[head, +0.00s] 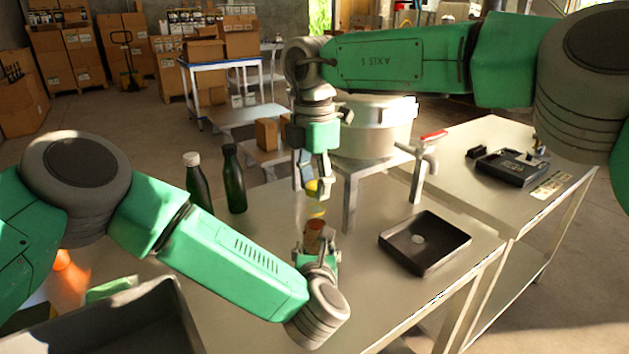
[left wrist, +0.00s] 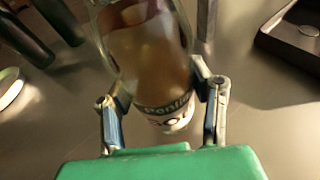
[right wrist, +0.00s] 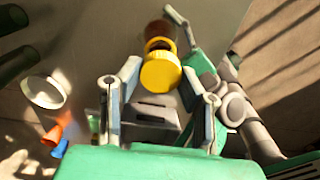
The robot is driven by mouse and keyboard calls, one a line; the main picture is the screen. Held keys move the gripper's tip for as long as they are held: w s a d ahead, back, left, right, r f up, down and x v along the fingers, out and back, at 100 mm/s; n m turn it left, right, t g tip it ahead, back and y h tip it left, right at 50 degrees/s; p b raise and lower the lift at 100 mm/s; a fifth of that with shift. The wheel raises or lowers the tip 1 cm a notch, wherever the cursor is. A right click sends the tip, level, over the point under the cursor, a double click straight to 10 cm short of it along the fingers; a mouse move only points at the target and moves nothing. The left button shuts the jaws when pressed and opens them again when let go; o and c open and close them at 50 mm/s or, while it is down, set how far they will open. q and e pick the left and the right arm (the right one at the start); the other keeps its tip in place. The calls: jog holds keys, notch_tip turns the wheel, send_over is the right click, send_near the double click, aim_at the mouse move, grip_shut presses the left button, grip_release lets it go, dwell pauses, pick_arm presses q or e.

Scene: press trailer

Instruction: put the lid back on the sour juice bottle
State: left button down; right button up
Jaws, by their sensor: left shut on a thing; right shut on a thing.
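The sour juice bottle (head: 314,232), clear with brown juice, stands roughly upright at the middle of the near table. My left gripper (head: 318,252) is shut around its lower part; the left wrist view shows the bottle (left wrist: 150,60) and its label between the fingers. My right gripper (head: 312,180) points down above the bottle, shut on the yellow lid (head: 312,187). The lid also shows between the fingertips in the right wrist view (right wrist: 161,71), with the bottle's mouth (right wrist: 159,44) just beyond it. In the head view the lid is a little above the bottle's neck, apparently apart from it.
Two dark green bottles (head: 235,182) stand left of the grippers. A black tray (head: 450,236) with a small pale disc lies to the right. Behind are a metal pot (head: 375,125) and a red-handled tap (head: 428,158). A dark bin (head: 110,330) is at lower left.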

dwell(0.3)
jog(key=shift+f, duration=0.85)
jog(key=shift+f, duration=0.6)
jog(key=m, duration=0.3)
jog(key=shift+w+m, duration=0.1)
jog(key=shift+m, duration=0.3)
jog(key=m, duration=0.7)
jog(key=shift+w+m, duration=0.1)
jog(key=shift+m, duration=0.2)
jog(key=m, duration=0.3)
jog(key=shift+s+a+f, duration=0.2)
jog(key=shift+s+f, duration=0.05)
jog(key=shift+w+r+m, duration=0.2)
jog(key=shift+w+m, duration=0.05)
jog(key=shift+m, duration=0.65)
